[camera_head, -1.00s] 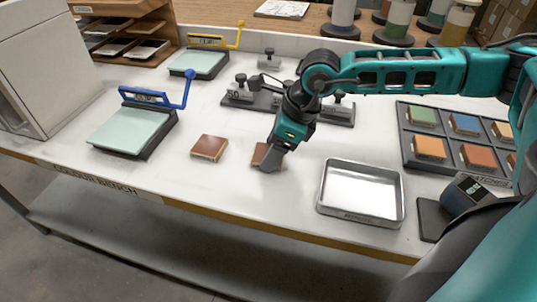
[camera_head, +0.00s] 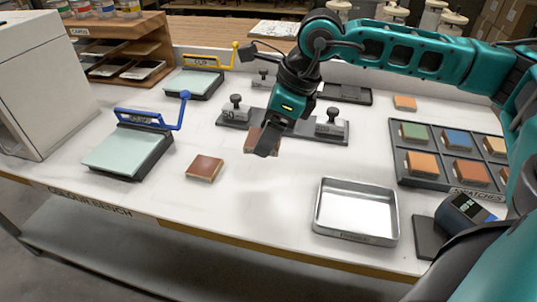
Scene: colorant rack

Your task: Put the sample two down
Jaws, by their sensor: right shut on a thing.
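My right gripper (camera_head: 266,147) is shut on a brown sample tile (camera_head: 253,140) and holds it in front of the weight rack. The dark finger hides part of the tile. The tile seems to be above the white bench top; its exact height is hard to tell. A second brown tile (camera_head: 204,167) lies flat on the bench, left of and nearer than the gripper. No label shows which tile is sample two. My left gripper is not in view.
An empty metal tray (camera_head: 322,232) stands at the front right. A dark rack of coloured patches (camera_head: 437,183) is behind it. The weight rack (camera_head: 300,133) is close behind the gripper. A blue-handled panel (camera_head: 128,150) stands left. Bench between tile and tray is clear.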

